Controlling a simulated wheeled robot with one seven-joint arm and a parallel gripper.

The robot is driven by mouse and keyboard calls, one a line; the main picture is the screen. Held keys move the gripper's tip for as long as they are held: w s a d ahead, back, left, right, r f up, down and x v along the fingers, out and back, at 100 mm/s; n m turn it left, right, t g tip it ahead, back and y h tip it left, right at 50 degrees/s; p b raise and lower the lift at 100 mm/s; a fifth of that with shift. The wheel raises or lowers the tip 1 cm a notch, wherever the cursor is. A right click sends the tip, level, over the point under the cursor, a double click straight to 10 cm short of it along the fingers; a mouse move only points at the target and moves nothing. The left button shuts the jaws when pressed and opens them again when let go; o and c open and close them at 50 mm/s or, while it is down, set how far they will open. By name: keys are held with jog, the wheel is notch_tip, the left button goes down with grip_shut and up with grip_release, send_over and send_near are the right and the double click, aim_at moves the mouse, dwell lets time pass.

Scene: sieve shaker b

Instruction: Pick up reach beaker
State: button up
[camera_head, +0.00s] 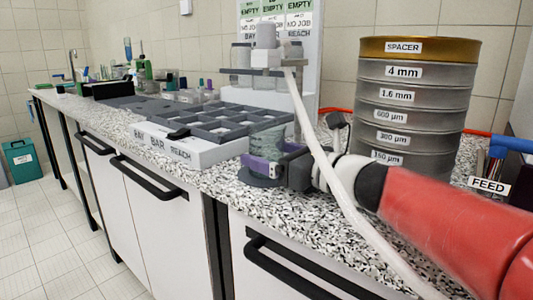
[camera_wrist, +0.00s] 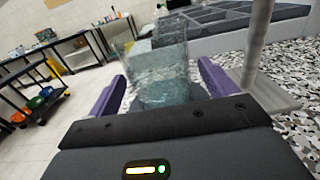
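A clear glass beaker (camera_head: 268,141) stands at the front of the counter, just right of the label "REACH", on what looks like a dark round pad (camera_head: 258,178). My gripper (camera_head: 262,161) is low at the beaker, its purple fingers around the lower part. In the wrist view the beaker (camera_wrist: 158,60) stands between the two fingers of my gripper (camera_wrist: 162,72). The fingers are spread, with a narrow gap seeming to show on each side of the glass. The beaker's lower part is partly hidden by my gripper.
A grey compartment tray (camera_head: 215,122) on a white base labelled "BAY BAR REACH" lies left of the beaker. A tall sieve stack (camera_head: 412,100) stands behind my arm at right. A white post or tube (camera_head: 315,150) crosses close beside the gripper. The counter's front edge is near.

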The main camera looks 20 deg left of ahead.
aim_at(281, 138)
jog(key=c, duration=1.2)
jog(key=shift+o, duration=0.2)
jog(key=shift+r, duration=0.15)
jog(key=shift+r+p, duration=0.35)
jog(key=shift+r, duration=1.35)
jog(key=s+d+b, duration=0.1)
jog(key=s+d, duration=1)
jog(key=s, duration=0.3)
jog(key=shift+b, duration=0.4)
